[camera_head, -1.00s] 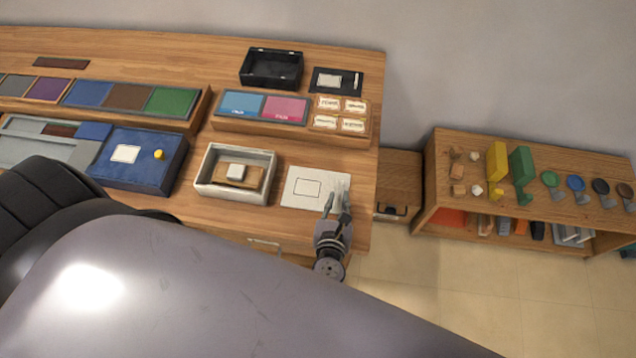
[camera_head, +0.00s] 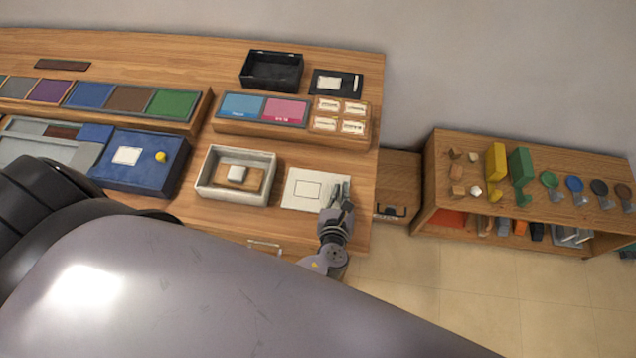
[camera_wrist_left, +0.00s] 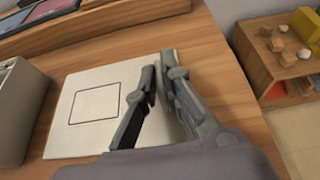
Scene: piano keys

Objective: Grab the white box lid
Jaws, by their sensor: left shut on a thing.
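The white box lid (camera_head: 308,189) lies flat on the wooden desk to the right of the open white box (camera_head: 207,183). It is a pale square panel with a dark rectangle outlined on top. My left gripper (camera_head: 340,190) is at the lid's right edge. In the left wrist view the lid (camera_wrist_left: 95,108) reaches to the fingers of the left gripper (camera_wrist_left: 159,66), which are close together and shut on its right edge. The fingers hide part of that edge. My right gripper is not in view.
The white box holds a small white block on a wooden piece. A blue box (camera_head: 115,175) stands further left. Behind the lid is a wooden tray (camera_head: 255,127) with coloured panels and cards. The desk's right edge is close to my gripper. A low shelf (camera_head: 435,170) stands right.

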